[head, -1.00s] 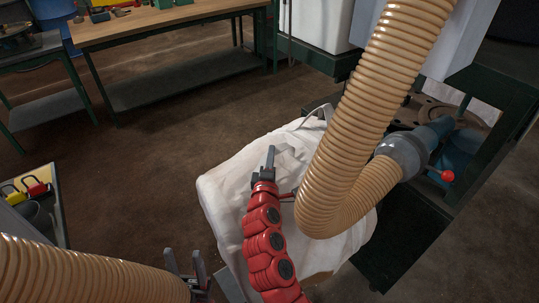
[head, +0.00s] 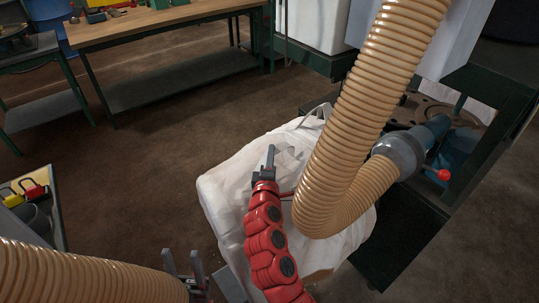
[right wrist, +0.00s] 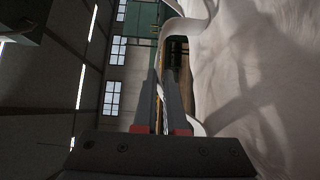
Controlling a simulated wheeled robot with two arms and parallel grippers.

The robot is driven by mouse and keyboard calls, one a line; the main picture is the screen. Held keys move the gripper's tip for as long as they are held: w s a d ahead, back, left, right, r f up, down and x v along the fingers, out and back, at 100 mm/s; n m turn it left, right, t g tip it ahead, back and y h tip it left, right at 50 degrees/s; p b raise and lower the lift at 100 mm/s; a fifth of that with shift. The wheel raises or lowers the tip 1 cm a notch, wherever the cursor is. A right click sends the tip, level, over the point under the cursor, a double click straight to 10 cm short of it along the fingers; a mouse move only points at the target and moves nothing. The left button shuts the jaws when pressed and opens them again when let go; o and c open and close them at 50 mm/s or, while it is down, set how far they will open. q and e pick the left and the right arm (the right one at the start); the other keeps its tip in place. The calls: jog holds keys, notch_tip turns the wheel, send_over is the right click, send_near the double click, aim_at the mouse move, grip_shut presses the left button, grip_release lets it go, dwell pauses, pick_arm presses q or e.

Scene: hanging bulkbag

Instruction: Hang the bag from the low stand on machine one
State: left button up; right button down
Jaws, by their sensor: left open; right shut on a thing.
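The white bulk bag (head: 222,195) is in the lower middle of the head view, behind my right arm and partly hidden by a tan ribbed hose. My right gripper (head: 269,160), on the red arm, is over the bag's top and shut on a white strap of the bag. The strap (right wrist: 184,122) also shows between the fingers (right wrist: 161,108) in the right wrist view. My left gripper (head: 184,266) is open and empty at the lower left of the bag. A dark green machine (head: 395,235) stands to the right of the bag; I see no number on it. The low stand is not clearly visible.
The tan ribbed hose (head: 375,95) hangs over the bag and joins a grey collar (head: 400,152) by a red knob (head: 444,175). A wooden workbench (head: 170,18) stands at the back left. A shelf with padlocks (head: 33,188) is at left. The floor between is clear.

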aim_at(283, 148)
jog(key=shift+w+d+r+p, duration=0.1)
jog(key=shift+w+d+p, duration=0.2)
jog(key=shift+w+d, duration=0.35)
jog(key=shift+w+d+r+p, duration=0.1)
jog(key=shift+w+d+p, duration=0.25)
jog(key=shift+d, duration=0.5)
jog(key=shift+w, duration=0.1)
jog(key=shift+w+d, duration=0.15)
jog(key=shift+d, duration=0.1)
jog(key=shift+w+d+p, duration=0.25)
jog(key=shift+w+d, duration=0.4)
jog(key=shift+d, duration=0.2)
jog(key=shift+w+d+p, duration=0.2)
jog(key=shift+w+d, duration=0.45)
jog(key=shift+d, duration=0.2)
jog(key=shift+d+f, duration=0.1)
jog(key=shift+d, duration=0.1)
dwell(0.4)
jog(key=shift+d+f+b, duration=0.2)
jog(key=shift+f+b, duration=1.05)
jog(key=shift+f, duration=0.05)
dwell(0.4)
jog(key=shift+w, duration=0.1)
